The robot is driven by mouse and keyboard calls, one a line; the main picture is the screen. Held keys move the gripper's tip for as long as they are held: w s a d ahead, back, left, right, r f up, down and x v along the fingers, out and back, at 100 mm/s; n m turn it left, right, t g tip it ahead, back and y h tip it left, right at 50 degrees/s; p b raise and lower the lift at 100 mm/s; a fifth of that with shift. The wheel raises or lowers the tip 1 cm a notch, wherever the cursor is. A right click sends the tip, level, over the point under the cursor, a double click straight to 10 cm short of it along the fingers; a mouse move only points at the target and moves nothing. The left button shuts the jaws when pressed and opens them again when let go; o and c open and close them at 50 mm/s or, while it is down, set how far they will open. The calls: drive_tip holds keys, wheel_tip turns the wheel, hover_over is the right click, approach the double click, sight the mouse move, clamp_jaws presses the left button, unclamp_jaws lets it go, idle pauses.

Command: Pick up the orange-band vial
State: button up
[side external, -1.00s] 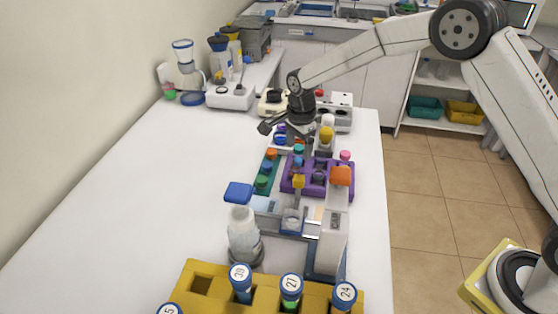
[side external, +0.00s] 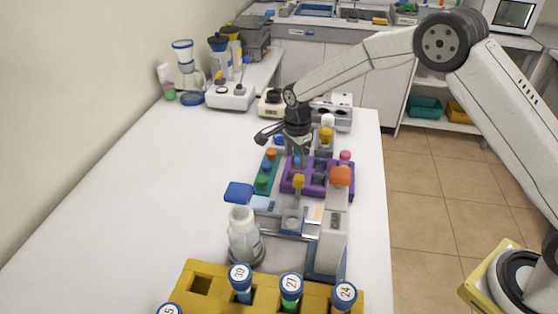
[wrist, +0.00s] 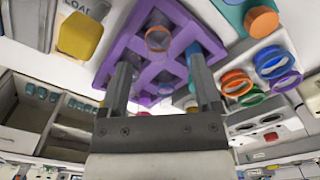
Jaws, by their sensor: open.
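The purple rack (side external: 345,190) stands on the white bench, and it fills the upper middle of the wrist view (wrist: 110,65). A clear vial with an orange-brown ring at its top (wrist: 158,38) sits in one of the rack's compartments and appears to be the orange-band vial. In the wrist view it is ahead of my gripper (wrist: 162,75), between the lines of the two fingers. My gripper is open and empty, pointing down over the rack's left part in the side view. A blue-capped vial (wrist: 193,50) is close to the right finger.
A green rack (side external: 262,181) with an orange-capped vial (side external: 271,153) stands left of the purple rack. Several colored rings (wrist: 274,64) lie right of it in the wrist view. The bench's left is clear.

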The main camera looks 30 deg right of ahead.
sight(295, 164)
drive_tip(key=shift+s+a+f, duration=0.1)
drive_tip(key=shift+a+f, duration=0.05)
drive_tip(key=shift+f, duration=2.25)
clamp_jaws()
drive_tip(key=shift+r, duration=0.15)
wheel_tip(295, 164, up, 10)
drive_tip(key=shift+f, duration=0.1)
